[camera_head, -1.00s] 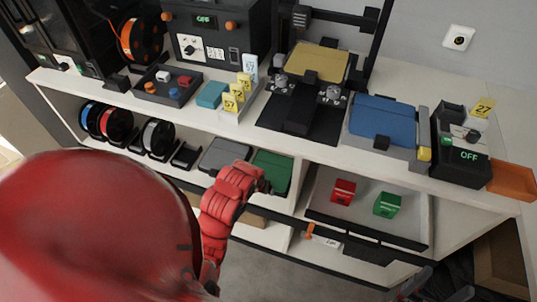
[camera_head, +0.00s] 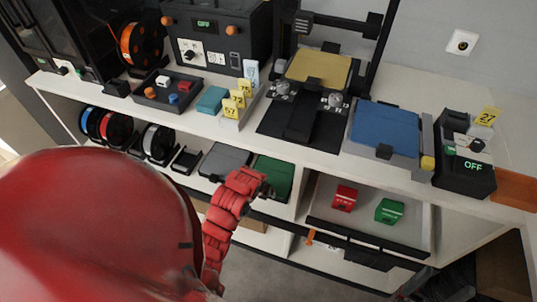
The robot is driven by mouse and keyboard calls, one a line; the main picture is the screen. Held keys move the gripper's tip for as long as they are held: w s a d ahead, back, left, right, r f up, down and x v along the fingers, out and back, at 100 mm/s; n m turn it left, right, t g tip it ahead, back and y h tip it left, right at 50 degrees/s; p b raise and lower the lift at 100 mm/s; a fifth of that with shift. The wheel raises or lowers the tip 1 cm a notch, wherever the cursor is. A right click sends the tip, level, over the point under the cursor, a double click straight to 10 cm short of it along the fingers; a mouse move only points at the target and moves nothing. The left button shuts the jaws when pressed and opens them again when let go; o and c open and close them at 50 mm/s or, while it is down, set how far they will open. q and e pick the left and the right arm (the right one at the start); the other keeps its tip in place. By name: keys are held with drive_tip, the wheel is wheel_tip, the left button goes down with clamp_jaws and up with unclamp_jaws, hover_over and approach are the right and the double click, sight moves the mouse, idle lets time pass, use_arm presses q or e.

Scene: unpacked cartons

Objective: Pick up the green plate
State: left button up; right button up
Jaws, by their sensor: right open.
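The green plate (camera_head: 277,173) lies on the shelf below the counter, right of a grey plate (camera_head: 223,160). My right gripper (camera_head: 265,189), at the end of my red arm, is open at the near, lower-left side of the green plate. The arm hides part of the plate's near edge. The fingers are small and dark, and I cannot tell whether they touch the plate.
The counter edge overhangs the shelf. A tray (camera_head: 330,232) with red (camera_head: 344,197) and green (camera_head: 389,211) boxes stands right of the plate. Filament spools (camera_head: 158,140) stand left. A blue plate (camera_head: 385,127) and a yellow plate (camera_head: 318,67) are on the counter.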

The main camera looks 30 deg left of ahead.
use_arm(q)
clamp_jaws()
idle(0.3)
idle(0.4)
drive_tip(key=shift+r, duration=0.6)
wheel_tip(320, 180, up, 2)
drive_tip(key=shift+r, duration=0.15)
drive_tip(key=s+d+p, duration=0.3)
drive_tip(key=s+d, duration=0.1)
drive_tip(key=s, duration=1.3)
drive_tip(key=shift+s, duration=0.25)
drive_tip(key=shift+s+d, duration=0.1)
drive_tip(key=shift+d, duration=0.1)
